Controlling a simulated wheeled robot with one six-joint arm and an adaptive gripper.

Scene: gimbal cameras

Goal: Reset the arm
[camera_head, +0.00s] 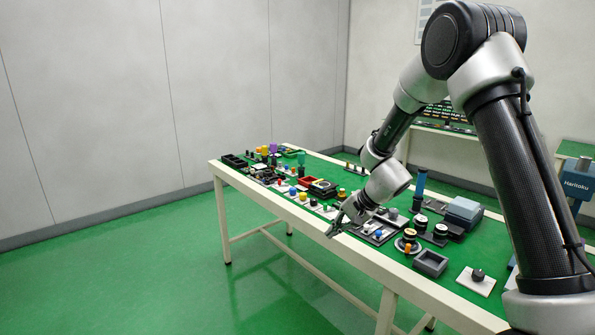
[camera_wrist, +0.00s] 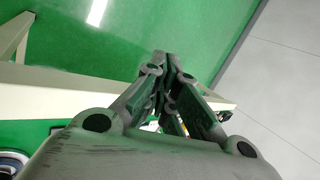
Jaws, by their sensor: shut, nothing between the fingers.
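My gripper (camera_head: 333,230) is at the near edge of the long work table (camera_head: 382,285), its fingers pointing down and toward the left. In the head view it is small and dark, close to the table's white front rail. In the wrist view my gripper (camera_wrist: 164,58) has its fingers drawn together at the tips, with nothing held between them. Beyond the tips there is green floor (camera_wrist: 120,35). My arm reaches from the right over the table and is bent at the elbow.
The green table top carries many small parts, including a grey open box (camera_head: 430,262), a knob on a white plate (camera_head: 477,281), a blue-grey box (camera_head: 464,211) and a blue cylinder (camera_head: 419,188). Another table (camera_head: 443,131) stands behind. The floor at left is clear, bounded by grey walls.

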